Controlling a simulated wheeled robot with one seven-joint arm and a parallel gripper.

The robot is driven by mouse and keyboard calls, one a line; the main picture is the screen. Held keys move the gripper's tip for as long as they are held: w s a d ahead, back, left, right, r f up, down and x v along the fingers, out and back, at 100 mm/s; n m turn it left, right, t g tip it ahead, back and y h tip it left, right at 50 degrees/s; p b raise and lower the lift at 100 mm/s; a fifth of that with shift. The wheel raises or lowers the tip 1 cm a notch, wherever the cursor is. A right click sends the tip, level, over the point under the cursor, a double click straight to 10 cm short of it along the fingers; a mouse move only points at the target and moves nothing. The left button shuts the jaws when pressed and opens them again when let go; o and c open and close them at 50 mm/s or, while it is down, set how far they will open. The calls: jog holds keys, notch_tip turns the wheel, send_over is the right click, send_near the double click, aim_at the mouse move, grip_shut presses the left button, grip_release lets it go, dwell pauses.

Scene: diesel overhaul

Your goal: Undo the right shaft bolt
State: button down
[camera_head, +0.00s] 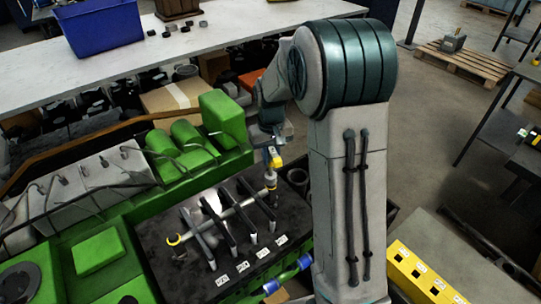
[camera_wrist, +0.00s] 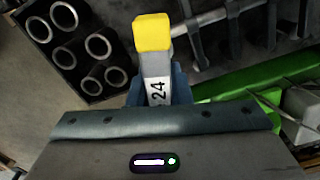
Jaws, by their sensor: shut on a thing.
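My gripper (camera_head: 272,136) is shut on a tool with a yellow head and a white label reading 24, seen in the wrist view (camera_wrist: 154,70). In the head view the yellow-headed tool (camera_head: 274,158) stands roughly upright below the gripper, over the right end of the shaft. The shaft (camera_head: 228,211) lies across several dark rocker-like arms on the black engine top (camera_head: 160,228). A yellow piece (camera_head: 174,240) is at its left end. The right shaft bolt is hidden or too small to make out, and I cannot tell whether the tool touches it.
Green engine covers (camera_head: 185,140) rise behind the shaft. White labels (camera_head: 241,267) lie in front of it. A blue-ended tool (camera_head: 288,273) lies near the front edge. A dark crate of metal rings (camera_wrist: 76,45) shows in the wrist view. A blue bin (camera_head: 100,27) stands on the back bench.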

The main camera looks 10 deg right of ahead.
jog(key=m, duration=1)
jog(key=shift+a+m+p, duration=0.1)
jog(key=shift+m+p, duration=0.2)
jog(key=m+p, duration=0.1)
jog(key=m, duration=0.2)
jog(key=shift+m, duration=0.4)
jog(key=shift+f, duration=0.1)
